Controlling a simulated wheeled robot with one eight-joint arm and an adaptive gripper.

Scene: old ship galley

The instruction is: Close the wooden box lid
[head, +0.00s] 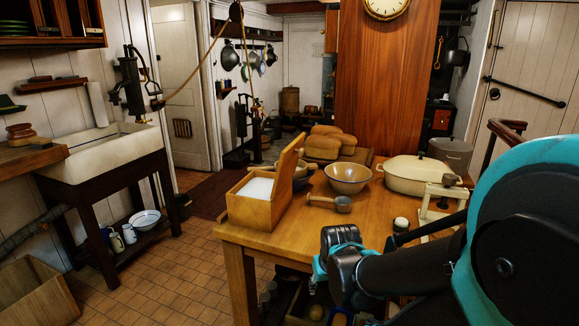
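The wooden box (251,210) stands at the left front corner of the wooden table, with white contents inside. Its lid (287,166) is open, tilted up steeply along the box's right side. My gripper (338,254), black and teal, is at the end of my arm in front of the table's near edge. It is to the right of the box and lower in the picture, apart from box and lid. Its fingers cannot be made out clearly, and I see nothing held in it.
On the table (295,235) are a bowl (348,178), a small scoop-like cup with a handle (338,203), loaves of bread (325,145) and a lidded cream pot (413,175). A sink (105,150) stands at left. Tiled floor (165,255) is clear between.

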